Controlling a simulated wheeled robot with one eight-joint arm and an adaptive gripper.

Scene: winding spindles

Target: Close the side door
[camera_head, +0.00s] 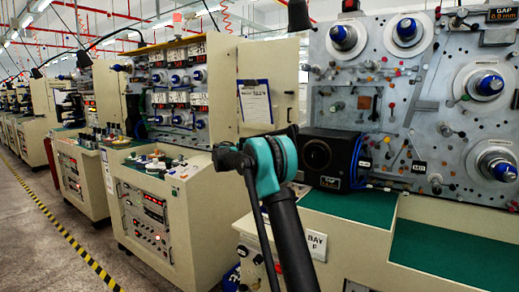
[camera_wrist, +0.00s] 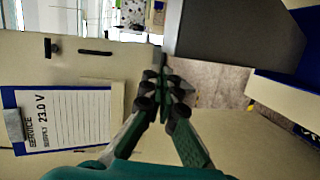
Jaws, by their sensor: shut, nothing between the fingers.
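The side door is a beige panel (camera_head: 262,60) at upper centre in the head view, standing open beside the winding machine's spindle board. A clipboard (camera_head: 256,101) with a white sheet hangs on it. In the wrist view the door (camera_wrist: 130,67) fills the left, with the clipboard (camera_wrist: 66,118) reading "SERVICE" and "23.0 V". My gripper (camera_wrist: 165,88) is shut and empty, its dark green fingers together near the door's right edge in the picture. I cannot tell whether they touch it. In the head view my arm's teal joint is in front, and the fingers cannot be made out.
A black box (camera_head: 329,158) with blue cables sits on the green ledge (camera_head: 358,206) right of my arm. The spindle board (camera_head: 430,95) rises behind it. Another beige machine (camera_head: 160,215) stands to the left, with a clear aisle beyond a yellow-black floor stripe (camera_head: 75,238).

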